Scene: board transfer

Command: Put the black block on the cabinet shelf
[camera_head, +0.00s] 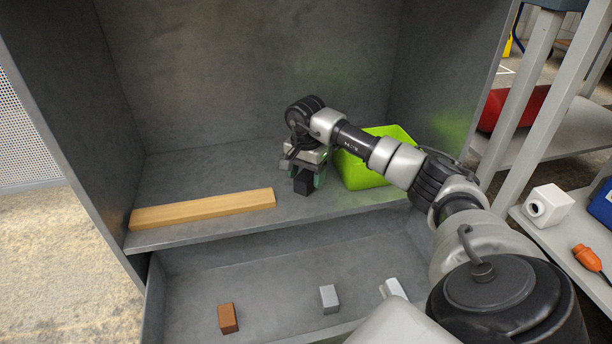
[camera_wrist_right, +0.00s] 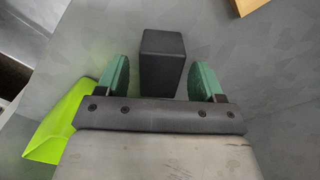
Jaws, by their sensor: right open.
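The black block (camera_head: 303,182) stands on the grey cabinet shelf (camera_head: 240,220), between the wooden board and the green bin. My right gripper (camera_head: 308,180) is at the block, with its fingers pointing down to the shelf. In the right wrist view, the black block (camera_wrist_right: 162,62) sits between the two green fingers of my right gripper (camera_wrist_right: 163,80). A gap shows on each side, so the fingers are open and apart from it. My left gripper is in neither view.
A wooden board (camera_head: 203,209) lies on the shelf to the left. A green bin (camera_head: 360,172) stands close on the right. Below, an open drawer (camera_head: 270,283) holds a brown block (camera_head: 228,318), a grey block (camera_head: 329,298) and a white piece (camera_head: 394,288). Cabinet walls enclose the shelf.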

